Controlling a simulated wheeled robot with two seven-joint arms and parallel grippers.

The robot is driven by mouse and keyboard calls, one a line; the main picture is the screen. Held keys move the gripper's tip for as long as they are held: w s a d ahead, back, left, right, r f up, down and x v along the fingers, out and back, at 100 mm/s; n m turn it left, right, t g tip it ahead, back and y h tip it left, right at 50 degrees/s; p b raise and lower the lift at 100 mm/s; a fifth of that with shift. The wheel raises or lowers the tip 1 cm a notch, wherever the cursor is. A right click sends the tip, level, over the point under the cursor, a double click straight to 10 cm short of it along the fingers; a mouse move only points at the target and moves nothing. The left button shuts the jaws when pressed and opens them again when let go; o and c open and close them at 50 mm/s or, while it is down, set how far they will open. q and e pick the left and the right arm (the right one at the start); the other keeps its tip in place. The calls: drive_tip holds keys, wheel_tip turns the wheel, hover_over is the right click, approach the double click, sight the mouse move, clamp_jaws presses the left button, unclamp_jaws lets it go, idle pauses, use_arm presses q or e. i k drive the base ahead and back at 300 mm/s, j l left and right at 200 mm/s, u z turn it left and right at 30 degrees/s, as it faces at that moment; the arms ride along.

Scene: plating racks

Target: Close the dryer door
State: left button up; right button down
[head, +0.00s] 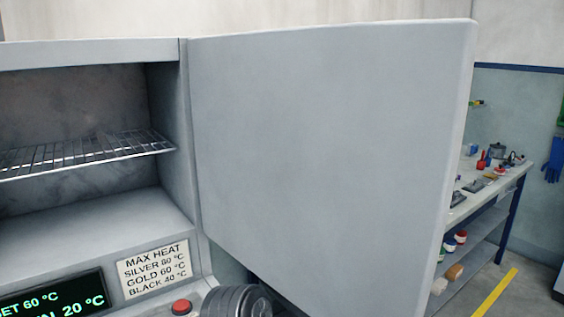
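The dryer (100,215) fills the left of the head view, with its chamber open to me. Its grey door (325,150) stands wide open, hinged at the dryer's right edge and swung out to the right. A wire shelf (85,152) spans the chamber, and no load shows on the visible part of it. Neither of my gripper fingers can be made out in this view. A dark grey ribbed round part at the bottom edge, below the door, seems to be part of my own arm.
A red button (181,307), a heat label (155,269) and a green-lit display (55,300) are on the dryer's front below the chamber. Behind the door at right stands a workbench (462,207) with tools and jars. A yellow line (494,293) marks the floor.

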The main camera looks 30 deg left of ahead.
sight(327, 156)
drive_tip(key=i+l+u, duration=0.1)
drive_tip(key=i+u, duration=0.15)
drive_tip(key=u, duration=0.2)
drive_tip(key=i+l+u, duration=0.15)
drive_tip(key=u, duration=0.3)
drive_tip(key=i+l+u, duration=0.3)
drive_tip(key=u, duration=0.15)
drive_tip(key=i+l+u, duration=0.15)
drive_tip(key=l+u, duration=0.15)
drive_tip(key=u, duration=0.15)
drive_tip(key=i+l+u, duration=0.1)
drive_tip(key=l+u, duration=0.65)
drive_tip(key=u, duration=0.15)
